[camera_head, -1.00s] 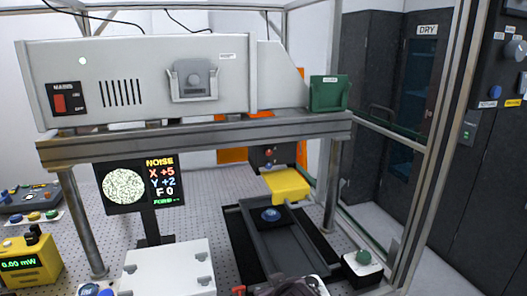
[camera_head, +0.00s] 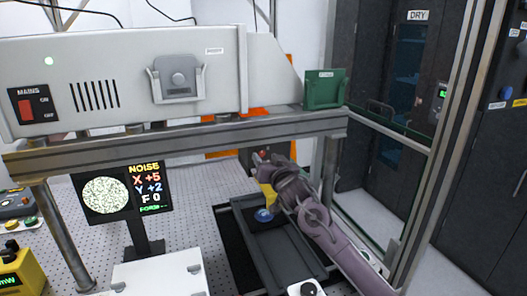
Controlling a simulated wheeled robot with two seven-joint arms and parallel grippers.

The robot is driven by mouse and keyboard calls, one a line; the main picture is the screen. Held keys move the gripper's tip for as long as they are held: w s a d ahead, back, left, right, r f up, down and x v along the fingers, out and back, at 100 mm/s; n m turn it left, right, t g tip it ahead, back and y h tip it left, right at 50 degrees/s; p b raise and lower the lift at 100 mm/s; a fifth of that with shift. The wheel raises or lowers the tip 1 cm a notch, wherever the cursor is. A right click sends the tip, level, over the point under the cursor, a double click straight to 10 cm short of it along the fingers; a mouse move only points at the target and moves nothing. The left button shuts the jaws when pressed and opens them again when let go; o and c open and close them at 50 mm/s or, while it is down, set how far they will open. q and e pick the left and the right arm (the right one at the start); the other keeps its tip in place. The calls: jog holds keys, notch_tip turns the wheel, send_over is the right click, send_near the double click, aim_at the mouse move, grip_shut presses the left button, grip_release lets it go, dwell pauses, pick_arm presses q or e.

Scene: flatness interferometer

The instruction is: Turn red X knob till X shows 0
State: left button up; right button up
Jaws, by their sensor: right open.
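The small red X knob (camera_head: 263,155) sits on a dark block under the steel frame, above the yellow part. My right gripper (camera_head: 272,178) is in front of that block, open, close below and right of the red knob; I cannot tell whether it touches anything. The screen (camera_head: 123,193) reads NOISE, X +5, Y +2, F 0, with a speckled round image. My left gripper is not in view.
The steel beam (camera_head: 150,150) runs just above the knob, carrying the grey instrument housing (camera_head: 125,85) and a green box (camera_head: 325,90). A dark tray (camera_head: 275,240) with a blue round piece (camera_head: 264,215) lies below. A white block (camera_head: 160,278) stands front left.

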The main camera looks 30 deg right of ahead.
aim_at(262, 155)
jog(key=x, duration=0.2)
jog(key=shift+w+f+p, duration=0.1)
jog(key=shift+w+p, duration=0.2)
jog(key=shift+w+d+f, duration=0.1)
jog(key=shift+w+d, duration=0.05)
jog(key=shift+w, duration=0.1)
jog(key=shift+s, duration=0.1)
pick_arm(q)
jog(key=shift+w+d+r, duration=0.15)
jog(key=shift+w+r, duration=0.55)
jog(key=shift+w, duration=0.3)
pick_arm(e)
jog(key=shift+c, duration=0.2)
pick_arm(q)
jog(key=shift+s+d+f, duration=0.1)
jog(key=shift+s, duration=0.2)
pick_arm(e)
jog(key=c, duration=1)
